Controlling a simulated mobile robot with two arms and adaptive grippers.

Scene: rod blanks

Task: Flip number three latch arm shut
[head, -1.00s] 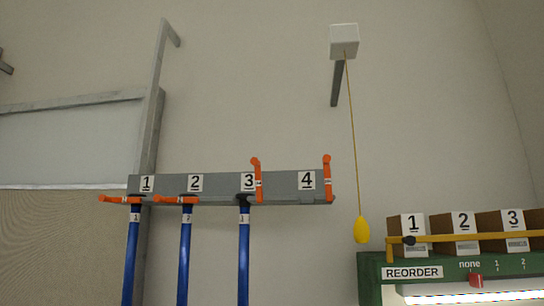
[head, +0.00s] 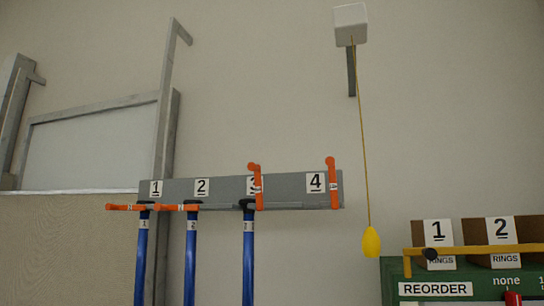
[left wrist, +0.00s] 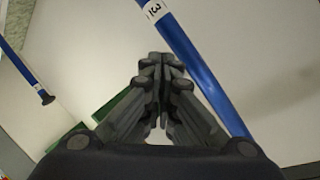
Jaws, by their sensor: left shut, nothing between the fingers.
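The number three latch arm (head: 257,186) is orange and stands upright at the rack's 3 label, in the head view. The grey rack (head: 285,188) carries labels 1 to 4. Latch arms one (head: 125,207) and two (head: 177,207) lie level, and latch arm four (head: 333,183) stands upright. A blue rod (head: 248,265) hangs below label 3. In the left wrist view my left gripper (left wrist: 162,64) is shut and empty, with a blue rod (left wrist: 195,60) tagged 3 passing beside or behind it. Contact cannot be told. Neither gripper shows in the head view.
Blue rods hang at one (head: 141,260) and two (head: 191,260). A yellow pull (head: 371,243) hangs on a cord right of the rack. Numbered ring boxes (head: 438,235) stand behind a yellow bar, above a green REORDER panel (head: 395,280).

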